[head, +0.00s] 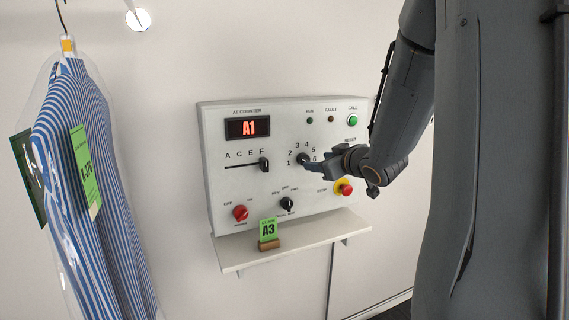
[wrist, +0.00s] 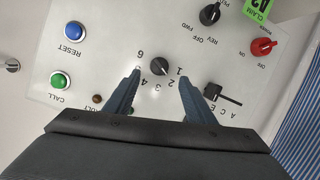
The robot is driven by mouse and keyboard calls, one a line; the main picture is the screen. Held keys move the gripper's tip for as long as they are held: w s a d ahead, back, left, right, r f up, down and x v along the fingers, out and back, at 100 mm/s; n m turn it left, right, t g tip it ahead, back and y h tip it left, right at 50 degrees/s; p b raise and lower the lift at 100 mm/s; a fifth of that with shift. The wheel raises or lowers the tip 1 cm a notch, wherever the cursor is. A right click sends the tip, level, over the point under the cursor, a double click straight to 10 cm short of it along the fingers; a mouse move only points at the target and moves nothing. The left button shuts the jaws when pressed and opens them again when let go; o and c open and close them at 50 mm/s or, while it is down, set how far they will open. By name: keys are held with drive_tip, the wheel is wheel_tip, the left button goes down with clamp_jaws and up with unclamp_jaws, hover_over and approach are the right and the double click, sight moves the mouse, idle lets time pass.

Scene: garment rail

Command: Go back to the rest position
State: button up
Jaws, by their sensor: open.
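My gripper (head: 311,167) is in front of the control panel (head: 217,170), near the numbered rotary knob (head: 303,158). In the wrist view my gripper (wrist: 158,90) has its two fingers apart. The black numbered knob (wrist: 159,67) shows between and beyond the fingertips, with nothing held. I cannot tell whether a finger touches the panel. The panel's red display (head: 248,127) reads A1. The slider (head: 264,164) stands at the F end of its slot. My arm (head: 405,90) reaches in from the right and covers part of the panel's right side.
A shelf (head: 290,243) below the panel bears a green A3 card (head: 268,230) in a holder. A bagged striped shirt (head: 90,190) with a green tag hangs at the left. The red stop button (head: 345,188) is just below my gripper. Open space lies between shirt and panel.

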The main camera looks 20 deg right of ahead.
drive_tip(key=s+a+f+m+g+h+b, duration=0.1)
drive_tip(key=s+a+f+g, duration=0.25)
drive_tip(key=f, duration=0.25)
drive_tip(key=s+a+f+m+g+h+b, duration=0.1)
drive_tip(key=s+a+f+m+g, duration=0.2)
drive_tip(key=f, duration=0.4)
drive_tip(key=s+a+f+g, duration=0.3)
drive_tip(key=s+a+f, duration=0.1)
drive_tip(key=s+a, duration=0.3)
drive_tip(key=s+a+f+g+y+b, duration=0.1)
drive_tip(key=s+a+f+g, duration=0.2)
drive_tip(key=s, duration=0.8)
drive_tip(key=a+f, duration=0.2)
drive_tip(key=a, duration=0.1)
drive_tip(key=shift+s+a+f+g+b, duration=0.2)
drive_tip(key=shift+a+g+b, duration=0.1)
drive_tip(key=shift+a+g, duration=0.1)
drive_tip(key=shift+c, duration=0.3)
